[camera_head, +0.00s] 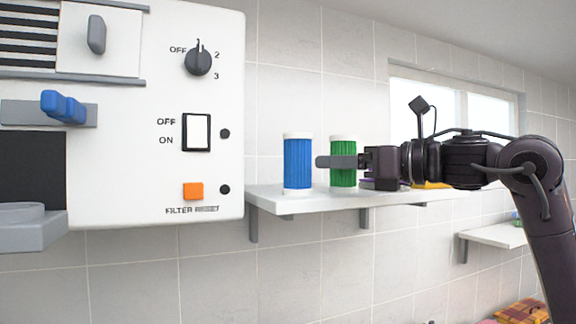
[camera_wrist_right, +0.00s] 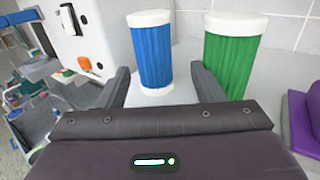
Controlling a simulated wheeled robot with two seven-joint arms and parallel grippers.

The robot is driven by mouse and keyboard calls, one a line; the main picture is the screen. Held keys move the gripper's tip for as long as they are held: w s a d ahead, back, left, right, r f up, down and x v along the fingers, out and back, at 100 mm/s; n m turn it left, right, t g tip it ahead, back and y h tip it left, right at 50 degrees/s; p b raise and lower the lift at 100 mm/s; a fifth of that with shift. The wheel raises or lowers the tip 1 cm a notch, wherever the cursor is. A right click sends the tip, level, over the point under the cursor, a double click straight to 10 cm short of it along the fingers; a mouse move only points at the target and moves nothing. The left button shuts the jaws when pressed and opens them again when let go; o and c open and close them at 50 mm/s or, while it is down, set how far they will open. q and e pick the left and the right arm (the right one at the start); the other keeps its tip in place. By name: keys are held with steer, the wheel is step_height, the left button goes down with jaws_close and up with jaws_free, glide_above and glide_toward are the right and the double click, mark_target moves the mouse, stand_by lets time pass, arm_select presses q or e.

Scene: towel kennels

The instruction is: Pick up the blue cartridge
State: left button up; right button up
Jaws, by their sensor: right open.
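The blue cartridge (camera_head: 298,163) stands upright on a white wall shelf, with white end caps and ribbed sides. It also shows in the right wrist view (camera_wrist_right: 153,55), ahead of the fingers and nearer the left one. My right gripper (camera_head: 322,162) reaches in from the right at the cartridge's mid height. In the right wrist view its fingers (camera_wrist_right: 160,84) are spread wide, with nothing held between them. A green cartridge (camera_head: 343,167) stands just right of the blue one, partly hidden by my gripper; in the wrist view (camera_wrist_right: 228,60) it is beyond the right finger. My left gripper is out of view.
The white shelf (camera_head: 275,202) carries folded purple cloth (camera_wrist_right: 296,125) to the right of the cartridges. A white machine panel (camera_head: 150,190) with knobs and switches stands left of the shelf. A lower shelf (camera_head: 497,235) is at the right.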

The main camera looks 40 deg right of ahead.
mark_target(311, 159)
steer(key=w+a+p, duration=0.1)
steer(key=w+a+r+p, duration=0.1)
steer(key=p, duration=0.1)
steer(key=shift+w, duration=0.15)
steer(key=x, duration=0.1)
steer(key=p+x, duration=0.2)
steer(key=shift+w+d+f, duration=0.1)
steer(key=shift+w+f, duration=0.15)
steer(key=shift+w, duration=0.1)
steer(key=shift+w+f, duration=0.1)
steer(key=shift+w, duration=0.1)
steer(key=shift+s, duration=0.1)
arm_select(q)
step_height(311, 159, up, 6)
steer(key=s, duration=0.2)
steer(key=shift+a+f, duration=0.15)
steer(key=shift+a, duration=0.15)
arm_select(e)
steer(key=c, duration=0.8)
